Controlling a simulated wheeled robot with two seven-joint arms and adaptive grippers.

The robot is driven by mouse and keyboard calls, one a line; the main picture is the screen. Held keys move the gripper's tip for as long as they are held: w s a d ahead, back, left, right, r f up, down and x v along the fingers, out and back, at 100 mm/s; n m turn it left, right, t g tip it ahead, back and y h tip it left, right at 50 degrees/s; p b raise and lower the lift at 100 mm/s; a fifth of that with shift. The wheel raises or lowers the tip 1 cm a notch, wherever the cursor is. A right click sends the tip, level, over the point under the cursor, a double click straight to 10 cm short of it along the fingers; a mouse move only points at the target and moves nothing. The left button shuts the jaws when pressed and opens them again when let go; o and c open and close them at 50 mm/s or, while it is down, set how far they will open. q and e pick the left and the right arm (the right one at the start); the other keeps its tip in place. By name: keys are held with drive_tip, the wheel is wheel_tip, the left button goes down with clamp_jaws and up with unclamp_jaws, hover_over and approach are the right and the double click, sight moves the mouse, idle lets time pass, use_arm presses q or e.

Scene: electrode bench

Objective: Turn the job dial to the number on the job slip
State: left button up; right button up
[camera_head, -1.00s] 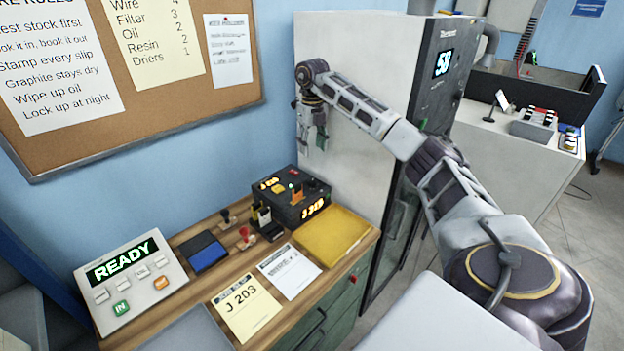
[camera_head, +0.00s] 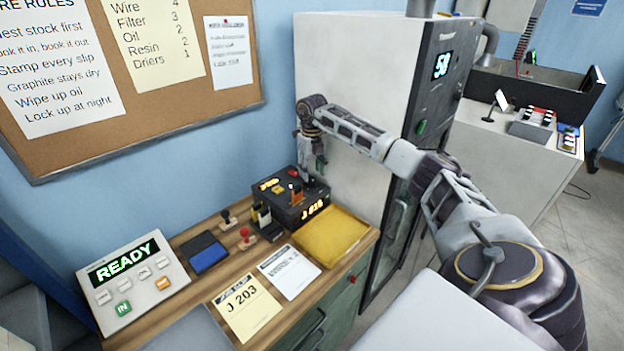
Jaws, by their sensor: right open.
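The job slip (camera_head: 247,306) is a cream sheet reading "J 203", lying flat at the front of the wooden bench. A black control box (camera_head: 301,204) stands at the back of the bench. Its lit amber front display (camera_head: 313,210) starts with "J"; I cannot read its digits surely. An orange part and small knobs sit on its top; I cannot tell which is the job dial. My right gripper (camera_head: 315,167) is open, points down and is at the box's back right top. I cannot tell whether it touches a knob. My left gripper is not in view.
A yellow tray (camera_head: 331,237) lies right of the slip, beside a white paper (camera_head: 289,271). Stamps and a blue pad (camera_head: 205,251) are left of the box. A panel reading "READY" (camera_head: 131,280) is at far left. A tall grey cabinet (camera_head: 352,70) stands behind my right arm.

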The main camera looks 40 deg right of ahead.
sight(312, 181)
drive_tip(key=shift+f, duration=2.2)
drive_tip(key=c, duration=1.1)
drive_tip(key=shift+o, duration=0.2)
drive_tip(key=shift+n, duration=0.5)
drive_tip(key=n, duration=0.5)
drive_tip(key=shift+n+b, duration=0.3)
drive_tip(key=shift+n, duration=2.7)
drive_tip(key=shift+r, duration=0.1)
